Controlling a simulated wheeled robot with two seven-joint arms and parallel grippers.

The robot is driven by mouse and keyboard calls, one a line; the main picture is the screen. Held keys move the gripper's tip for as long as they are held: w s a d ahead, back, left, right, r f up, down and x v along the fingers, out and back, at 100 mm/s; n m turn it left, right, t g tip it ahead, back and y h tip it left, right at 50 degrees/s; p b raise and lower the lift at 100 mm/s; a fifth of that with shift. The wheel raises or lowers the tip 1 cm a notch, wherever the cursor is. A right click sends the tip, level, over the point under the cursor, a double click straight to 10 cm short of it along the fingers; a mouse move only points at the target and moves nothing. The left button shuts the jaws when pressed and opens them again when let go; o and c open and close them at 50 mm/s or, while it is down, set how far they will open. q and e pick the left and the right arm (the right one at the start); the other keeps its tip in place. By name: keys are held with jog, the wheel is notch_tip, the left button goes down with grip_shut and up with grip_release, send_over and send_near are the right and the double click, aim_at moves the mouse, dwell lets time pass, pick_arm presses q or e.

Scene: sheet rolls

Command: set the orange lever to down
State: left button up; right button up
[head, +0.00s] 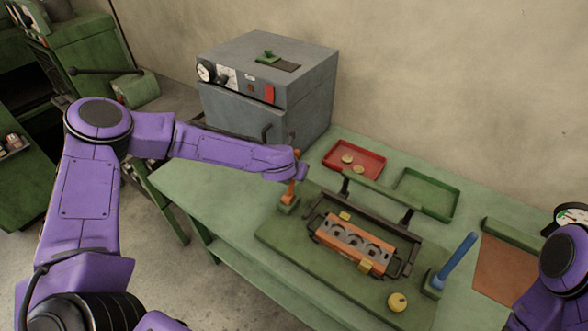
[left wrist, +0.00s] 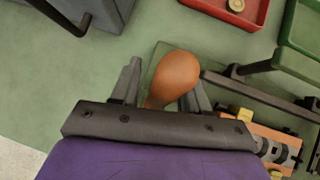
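The orange lever (head: 289,191) stands roughly upright in its small mount at the back left corner of the green fixture board (head: 280,232). My left gripper (head: 299,171) is at the upper part of this lever and hides some of it. In the left wrist view the lever's rounded orange knob (left wrist: 174,76) sits between the two spread fingers (left wrist: 162,92). A gap shows between the knob and the left finger; the knob overlaps the right finger, so contact there is unclear. My right gripper is out of view; only part of my right arm shows at the right edge.
A blue lever (head: 458,261) tilts up at the board's right. An orange block (head: 355,244) sits in a dark frame mid-board, with a yellow knob (head: 397,302) in front. Red (head: 372,171) and green (head: 428,206) trays lie behind. A grey machine (head: 310,100) stands at the back left.

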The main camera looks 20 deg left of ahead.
pick_arm(q)
jog(key=shift+w, duration=0.1)
jog(key=b+v, duration=0.2)
jog(key=v, duration=0.8)
jog(key=shift+r, duration=0.15)
